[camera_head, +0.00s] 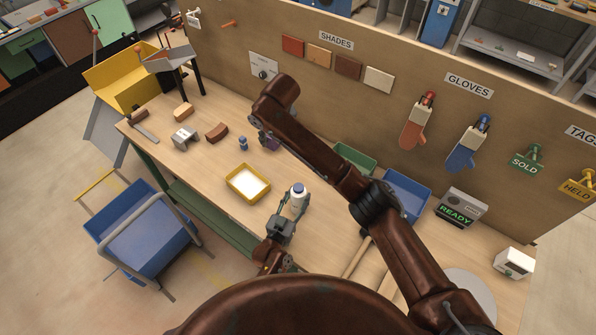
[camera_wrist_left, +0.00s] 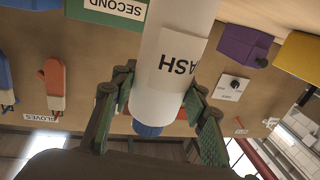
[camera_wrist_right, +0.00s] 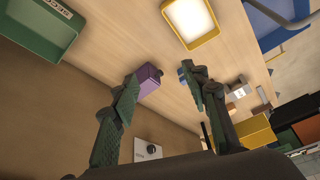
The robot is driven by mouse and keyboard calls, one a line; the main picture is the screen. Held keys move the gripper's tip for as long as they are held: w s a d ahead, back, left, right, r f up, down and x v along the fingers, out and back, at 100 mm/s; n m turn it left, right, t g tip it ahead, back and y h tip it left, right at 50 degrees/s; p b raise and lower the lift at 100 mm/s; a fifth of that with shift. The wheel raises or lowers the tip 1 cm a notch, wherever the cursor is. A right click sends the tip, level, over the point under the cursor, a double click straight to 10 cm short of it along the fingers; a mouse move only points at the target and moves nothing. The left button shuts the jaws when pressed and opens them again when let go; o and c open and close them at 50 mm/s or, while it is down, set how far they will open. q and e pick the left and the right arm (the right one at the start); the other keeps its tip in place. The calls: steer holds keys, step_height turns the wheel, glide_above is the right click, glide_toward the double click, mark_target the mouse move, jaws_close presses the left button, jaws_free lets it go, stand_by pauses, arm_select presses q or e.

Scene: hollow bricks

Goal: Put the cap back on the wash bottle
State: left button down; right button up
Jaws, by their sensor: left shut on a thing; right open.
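The white wash bottle (camera_head: 298,197) stands upright near the table's front edge, with blue at its top. In the left wrist view the bottle (camera_wrist_left: 173,62) is upside down, showing part of its lettering. My left gripper (camera_head: 294,207) is shut on the bottle's body. A small blue piece (camera_head: 243,143), perhaps the cap, stands on the table behind the yellow tray. In the right wrist view this blue piece (camera_wrist_right: 184,72) is partly hidden by a finger. My right gripper (camera_wrist_right: 158,76) is open with nothing held; in the head view its fingers are mostly hidden by my arm.
A purple box (camera_wrist_right: 148,79) is close to my right gripper. A yellow tray (camera_head: 235,191) lies between the bottle and the blue piece. Green (camera_head: 354,157) and blue (camera_head: 405,190) bins stand by the back board. Brown blocks (camera_head: 217,132) lie left.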

steer(key=n, duration=0.5)
steer(key=n+g+h, duration=0.2)
steer(key=n+g, duration=0.2)
steer(key=n, duration=1.4)
glide_above(298, 187)
steer(key=shift+f, duration=4.55)
steer(key=shift+f, duration=0.1)
steer(key=shift+f, duration=3.9)
